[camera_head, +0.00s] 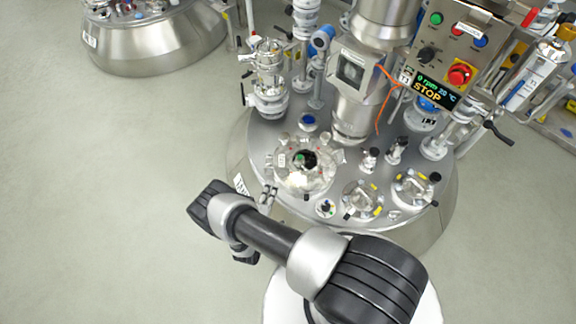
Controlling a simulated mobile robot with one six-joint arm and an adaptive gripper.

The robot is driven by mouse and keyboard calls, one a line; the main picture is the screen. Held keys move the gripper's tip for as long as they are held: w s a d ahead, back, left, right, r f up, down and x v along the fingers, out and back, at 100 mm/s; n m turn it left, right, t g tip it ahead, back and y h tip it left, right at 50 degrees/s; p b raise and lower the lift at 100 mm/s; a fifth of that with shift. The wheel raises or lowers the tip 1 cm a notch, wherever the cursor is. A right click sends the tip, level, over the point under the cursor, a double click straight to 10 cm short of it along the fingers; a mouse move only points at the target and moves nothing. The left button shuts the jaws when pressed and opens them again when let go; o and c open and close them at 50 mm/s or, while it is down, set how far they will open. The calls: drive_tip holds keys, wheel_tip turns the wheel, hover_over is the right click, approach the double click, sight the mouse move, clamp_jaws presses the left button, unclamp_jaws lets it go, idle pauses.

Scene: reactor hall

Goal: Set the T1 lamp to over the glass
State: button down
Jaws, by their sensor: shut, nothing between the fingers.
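The near reactor (262,128) has a steel lid crowded with fittings. Two round sight glasses with yellow marks, one in the middle (362,200) and one at right (413,187), sit on the lid's front right. A larger round glass port (305,168) with a bright glare sits to their left. Two small dark-and-steel fittings (370,160) (397,150) stand behind the sight glasses. My arm crosses in front of the reactor, folded to the left. My gripper's fingers do not show; my arm hides that area.
A control box with a display (436,89) reading STOP, 0 rpm and 20 °C hangs at upper right. A tall drive column (356,105) and orange cable rise from the lid. Another vessel (150,45) stands at upper left. The floor at left (100,200) is clear.

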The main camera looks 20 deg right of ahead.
sight(302, 164)
drive_tip(key=b+x, duration=0.1)
drive_tip(key=x, duration=0.2)
drive_tip(key=s+d+b+x, duration=0.1)
drive_tip(key=x, duration=0.3)
drive_tip(key=b+x, duration=0.1)
drive_tip(key=x, duration=0.3)
drive_tip(key=shift+s+d+f, duration=0.1)
drive_tip(key=shift+d+f, duration=0.1)
drive_tip(key=shift+d, duration=0.8)
